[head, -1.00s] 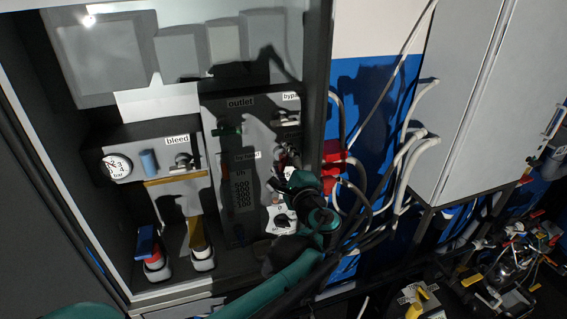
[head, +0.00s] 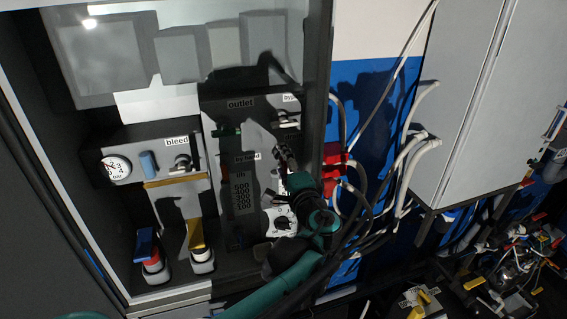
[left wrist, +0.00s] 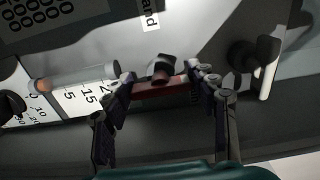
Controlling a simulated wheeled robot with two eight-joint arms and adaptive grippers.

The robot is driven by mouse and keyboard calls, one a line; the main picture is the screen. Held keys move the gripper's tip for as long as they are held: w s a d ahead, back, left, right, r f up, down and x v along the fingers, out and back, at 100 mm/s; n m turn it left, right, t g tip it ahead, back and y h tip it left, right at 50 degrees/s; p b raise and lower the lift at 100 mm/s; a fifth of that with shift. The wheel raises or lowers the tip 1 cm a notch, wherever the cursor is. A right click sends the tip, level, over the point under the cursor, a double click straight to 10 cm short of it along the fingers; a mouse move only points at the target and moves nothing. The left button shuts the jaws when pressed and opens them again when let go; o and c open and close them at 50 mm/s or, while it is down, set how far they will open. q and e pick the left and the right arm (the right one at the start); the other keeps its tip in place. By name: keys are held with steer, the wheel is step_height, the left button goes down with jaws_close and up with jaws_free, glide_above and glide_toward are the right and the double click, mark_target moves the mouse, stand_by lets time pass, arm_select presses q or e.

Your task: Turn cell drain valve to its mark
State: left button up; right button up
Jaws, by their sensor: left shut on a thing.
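My left gripper (head: 283,156) reaches up to the dark panel, right of the "by hand" label (head: 247,157) and below the "outlet" label (head: 240,103). In the left wrist view, the left gripper (left wrist: 165,90) has its fingers on either side of a red bar handle (left wrist: 158,89) and is shut on it. The handle is mostly hidden in the head view. My right gripper is not in view.
A pressure gauge (head: 117,169) and a "bleed" valve are at left. Blue (head: 144,243) and yellow (head: 196,234) levers stand below. A flow scale (left wrist: 84,98) and another dark handle (left wrist: 254,58) flank the gripper. Pale hoses (head: 408,150) hang at right.

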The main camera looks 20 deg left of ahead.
arm_select(q)
steer(key=o, duration=1.2)
steer(key=shift+c, duration=0.2)
steer(key=shift+s, duration=0.1)
steer(key=v, duration=1.1)
steer(key=shift+s+d, duration=0.25)
steer(key=shift+s, duration=0.05)
